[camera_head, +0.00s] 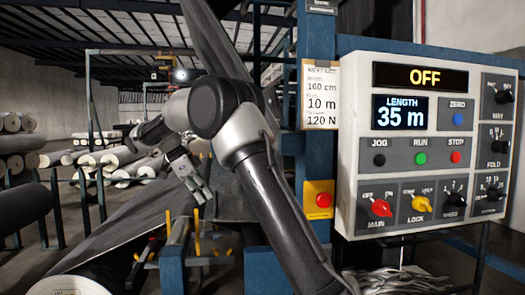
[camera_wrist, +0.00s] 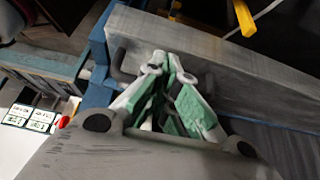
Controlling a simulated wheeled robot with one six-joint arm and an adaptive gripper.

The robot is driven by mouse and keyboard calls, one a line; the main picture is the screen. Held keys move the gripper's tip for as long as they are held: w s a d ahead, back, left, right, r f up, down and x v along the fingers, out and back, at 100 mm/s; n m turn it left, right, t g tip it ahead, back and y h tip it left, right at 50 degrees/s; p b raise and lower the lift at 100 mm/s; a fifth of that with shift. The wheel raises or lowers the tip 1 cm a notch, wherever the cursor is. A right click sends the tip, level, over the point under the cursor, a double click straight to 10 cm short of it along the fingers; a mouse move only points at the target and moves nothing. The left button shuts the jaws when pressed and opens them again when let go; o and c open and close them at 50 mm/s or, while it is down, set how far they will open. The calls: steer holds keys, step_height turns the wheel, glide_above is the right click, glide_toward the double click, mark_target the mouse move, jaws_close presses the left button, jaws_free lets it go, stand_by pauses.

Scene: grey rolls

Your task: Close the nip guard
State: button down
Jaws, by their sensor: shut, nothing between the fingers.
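My gripper (camera_head: 197,194) hangs at the end of my arm in the left half of the head view, among the machine's frame parts. In the wrist view my gripper (camera_wrist: 160,57) has its green-padded fingers brought together at the tips, with nothing held. A long grey panel (camera_wrist: 250,70), which looks like the nip guard, runs slantwise behind the fingers. A dark bar handle (camera_wrist: 118,62) shows beside the fingertips, partly hidden by them. I cannot tell whether the fingers touch it. The guard is not clear in the head view, where my arm covers much of the machine.
The control box (camera_head: 425,150) at right reads OFF and 35 m. A red button on a yellow plate (camera_head: 319,199) sits on the blue post. Yellow rods (camera_head: 196,236) stand below my gripper. Grey cloth (camera_head: 150,205) slopes toward a roll at lower left. Stored rolls lie far left.

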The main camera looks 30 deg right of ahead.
steer(key=shift+w+a+f, duration=0.1)
steer(key=shift+a+f, duration=0.1)
steer(key=shift+f, duration=0.6)
steer(key=shift+w+a+f, duration=0.1)
steer(key=shift+a+f, duration=0.05)
steer(key=shift+f, duration=0.6)
steer(key=shift+a+f, duration=0.2)
steer(key=shift+f, duration=0.6)
steer(key=shift+a, duration=0.1)
